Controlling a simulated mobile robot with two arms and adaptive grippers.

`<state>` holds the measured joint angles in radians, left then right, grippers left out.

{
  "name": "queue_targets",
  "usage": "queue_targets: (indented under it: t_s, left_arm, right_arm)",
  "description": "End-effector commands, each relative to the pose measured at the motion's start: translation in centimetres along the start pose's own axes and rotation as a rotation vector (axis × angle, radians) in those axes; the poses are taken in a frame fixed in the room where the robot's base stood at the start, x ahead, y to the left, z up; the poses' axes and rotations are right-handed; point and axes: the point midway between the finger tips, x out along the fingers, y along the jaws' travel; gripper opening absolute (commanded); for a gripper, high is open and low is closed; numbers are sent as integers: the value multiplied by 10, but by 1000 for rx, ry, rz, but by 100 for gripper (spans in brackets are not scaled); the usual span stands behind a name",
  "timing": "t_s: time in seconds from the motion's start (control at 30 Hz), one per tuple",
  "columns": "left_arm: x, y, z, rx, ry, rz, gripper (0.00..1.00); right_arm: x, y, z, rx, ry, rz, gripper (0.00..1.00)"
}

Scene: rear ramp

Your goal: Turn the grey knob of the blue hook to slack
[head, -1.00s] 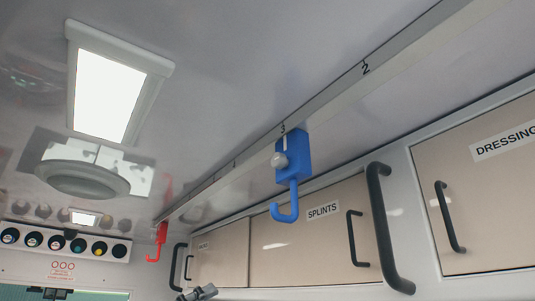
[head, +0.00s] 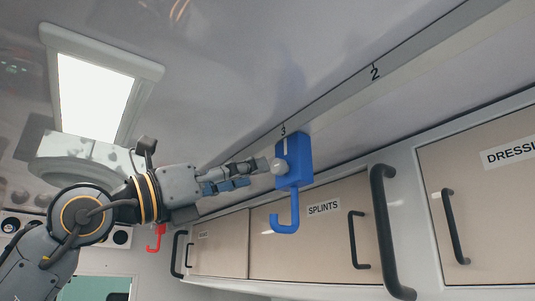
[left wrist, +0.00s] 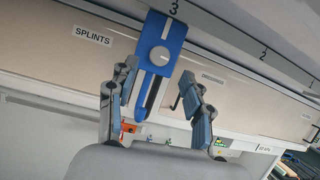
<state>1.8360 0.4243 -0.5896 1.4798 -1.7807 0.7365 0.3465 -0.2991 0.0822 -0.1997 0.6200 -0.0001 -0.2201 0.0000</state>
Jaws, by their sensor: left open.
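The blue hook (head: 294,160) hangs from the ceiling rail at the mark 3, its curved end pointing down. Its round grey knob (head: 280,166) sits on the face toward my left arm. My left gripper (head: 258,170) reaches in from the left with its fingertips close to the knob. In the left wrist view, the knob (left wrist: 159,56) is centred on the blue hook (left wrist: 173,37). The open fingers of my left gripper (left wrist: 160,70) stand on either side of it, with gaps visible. I cannot tell whether a fingertip touches. My right gripper is not in view.
A grey rail (head: 345,90) runs along the ceiling. A red hook (head: 156,238) hangs farther back. Cabinets labelled SPLINTS (head: 323,207) and DRESSINGS stand at the right. A thick dark grab handle (head: 384,230) projects near the hook.

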Motion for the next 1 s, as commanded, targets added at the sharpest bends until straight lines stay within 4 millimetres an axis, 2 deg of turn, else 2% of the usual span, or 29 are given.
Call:
queue_targets:
  t_s: [0.03, 0.1, 0.3, 0.67, 0.77, 0.93, 1.0]
  left_arm:
    - [13, 0, 5, -2, 1, -1, 50]
    - [25, -1, 4, -2, 1, -1, 50]
    - [46, 0, 2, -2, 0, 0, 50]
    - [50, 1, 0, -1, -1, 0, 50]
    - [50, 1, 0, -1, -1, 0, 34]
    - [50, 1, 0, -1, -1, 1, 0]
    - [50, 1, 0, -1, -1, 1, 0]
  right_arm:
    - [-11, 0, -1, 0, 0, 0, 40]
    - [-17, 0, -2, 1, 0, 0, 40]
    - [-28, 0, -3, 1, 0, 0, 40]
    - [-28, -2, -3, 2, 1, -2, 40]
    - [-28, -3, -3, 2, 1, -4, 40]
    - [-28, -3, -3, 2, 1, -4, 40]
    - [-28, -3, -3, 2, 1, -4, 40]
